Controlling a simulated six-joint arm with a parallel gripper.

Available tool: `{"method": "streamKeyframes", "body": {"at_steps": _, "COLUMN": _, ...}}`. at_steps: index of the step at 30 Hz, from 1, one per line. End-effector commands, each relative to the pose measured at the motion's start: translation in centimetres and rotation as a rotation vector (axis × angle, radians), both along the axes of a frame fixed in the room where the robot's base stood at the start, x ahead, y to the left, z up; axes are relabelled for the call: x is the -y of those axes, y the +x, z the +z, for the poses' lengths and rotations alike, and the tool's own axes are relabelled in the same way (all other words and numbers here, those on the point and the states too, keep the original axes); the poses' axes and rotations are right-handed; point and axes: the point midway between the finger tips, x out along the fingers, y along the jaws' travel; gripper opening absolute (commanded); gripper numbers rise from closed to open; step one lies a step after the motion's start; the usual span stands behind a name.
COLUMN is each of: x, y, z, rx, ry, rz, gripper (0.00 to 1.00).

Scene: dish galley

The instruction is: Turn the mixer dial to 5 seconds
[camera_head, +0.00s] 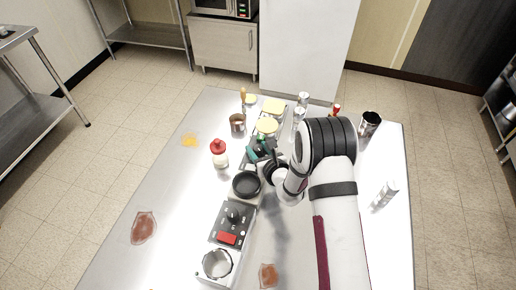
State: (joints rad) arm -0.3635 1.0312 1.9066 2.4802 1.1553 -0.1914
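The mixer (212,250) stands on the steel table at the front, left of my arm. Its black panel carries a dark round dial (233,215) and a red switch (228,238). The dial's marks are too small to read. A round metal cup (216,263) sits at the mixer's near end. My gripper (262,152) is well beyond the dial, over the far middle of the table, and apart from the mixer. Its fingers are small and dark against other items, so I cannot tell whether they are open or hold anything.
A black pan (247,184) lies between the mixer and my gripper. A red-capped bottle (219,153) and a metal cup (238,124) stand to the left. Yellow-topped containers (272,106) are at the back. Stains (144,228) mark the table. The left side is mostly clear.

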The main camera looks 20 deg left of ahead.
Motion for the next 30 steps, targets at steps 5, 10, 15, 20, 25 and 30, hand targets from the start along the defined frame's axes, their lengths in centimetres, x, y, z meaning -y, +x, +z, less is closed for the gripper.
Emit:
{"method": "streamKeyframes", "body": {"at_steps": 5, "x": 0.00, "y": 0.00, "z": 0.01, "rx": 0.000, "ry": 0.000, "rz": 0.000, "gripper": 0.17}}
{"method": "streamKeyframes", "body": {"at_steps": 10, "x": -0.01, "y": -0.02, "z": 0.03, "rx": 0.000, "ry": 0.000, "rz": 0.000, "gripper": 0.00}}
{"method": "streamKeyframes", "body": {"at_steps": 15, "x": -0.18, "y": -0.06, "z": 0.06, "rx": 0.000, "ry": 0.002, "rz": -0.039, "gripper": 0.00}}
{"method": "streamKeyframes", "body": {"at_steps": 20, "x": -0.13, "y": -0.05, "z": 0.09, "rx": 0.002, "ry": 0.001, "rz": -0.105, "gripper": 0.00}}
{"method": "streamKeyframes", "body": {"at_steps": 25, "x": -0.09, "y": -0.03, "z": 0.09, "rx": 0.002, "ry": 0.001, "rz": -0.108, "gripper": 0.00}}
{"method": "streamKeyframes", "body": {"at_steps": 30, "x": -0.09, "y": -0.03, "z": 0.08, "rx": 0.002, "ry": 0.001, "rz": -0.108, "gripper": 0.55}}
